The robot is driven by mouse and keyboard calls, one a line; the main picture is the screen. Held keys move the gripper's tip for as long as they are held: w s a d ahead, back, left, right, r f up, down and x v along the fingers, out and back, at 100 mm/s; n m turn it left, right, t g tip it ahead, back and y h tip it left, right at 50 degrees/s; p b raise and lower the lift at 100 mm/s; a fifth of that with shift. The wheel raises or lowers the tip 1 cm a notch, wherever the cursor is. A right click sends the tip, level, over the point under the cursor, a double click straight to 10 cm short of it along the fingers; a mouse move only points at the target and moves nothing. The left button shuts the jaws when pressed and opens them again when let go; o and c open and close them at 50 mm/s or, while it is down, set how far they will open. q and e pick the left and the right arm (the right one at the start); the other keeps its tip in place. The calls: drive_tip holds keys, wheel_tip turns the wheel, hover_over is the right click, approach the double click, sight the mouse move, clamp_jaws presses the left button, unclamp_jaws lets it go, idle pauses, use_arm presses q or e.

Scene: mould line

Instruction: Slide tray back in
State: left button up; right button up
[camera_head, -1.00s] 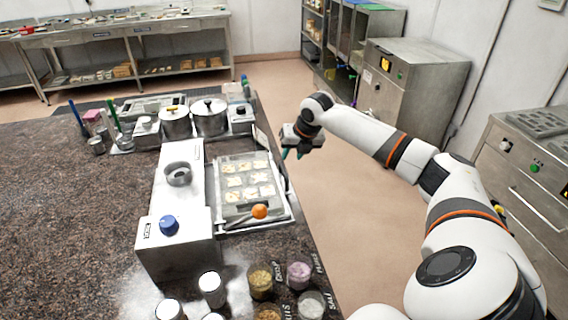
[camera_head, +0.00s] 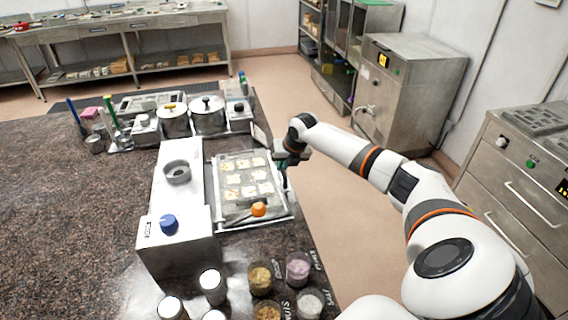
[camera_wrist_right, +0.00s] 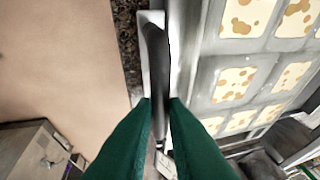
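The tray (camera_head: 222,203) is a clear-lidded, metal-framed tray holding several pale, brown-spotted squares. It sits on the counter at the right side of the white machine. An orange knob (camera_head: 259,209) is at its near end. My right gripper (camera_head: 284,172) is at the tray's right edge. In the right wrist view its green fingers (camera_wrist_right: 162,103) lie on either side of the tray's dark handle bar (camera_wrist_right: 158,55), with little gap, and look shut on it. The contact itself is partly hidden. My left gripper is not in view.
The white machine (camera_head: 177,212) with a blue knob stands left of the tray. Small ingredient cups (camera_head: 298,268) and white-topped canisters stand nearer. Pots (camera_head: 207,114) and scales stand beyond. Open floor (camera_head: 345,215) lies right of the counter, with steel cabinets (camera_head: 412,90) farther right.

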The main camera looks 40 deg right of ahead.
clamp_jaws()
drive_tip(key=shift+w+a, duration=0.1)
drive_tip(key=shift+a, duration=0.1)
drive_tip(key=w+a, duration=0.3)
drive_tip(key=a, duration=0.2)
drive_tip(key=w+a, duration=0.3)
drive_tip(key=a, duration=0.3)
drive_tip(key=w+a, duration=0.3)
drive_tip(key=a, duration=0.2)
drive_tip(key=shift+a+r, duration=0.1)
drive_tip(key=shift+a, duration=0.15)
drive_tip(key=shift+o, duration=2.1)
unclamp_jaws()
drive_tip(key=shift+w, duration=0.1)
drive_tip(key=shift+o, duration=1.3)
drive_tip(key=shift+a, duration=0.15)
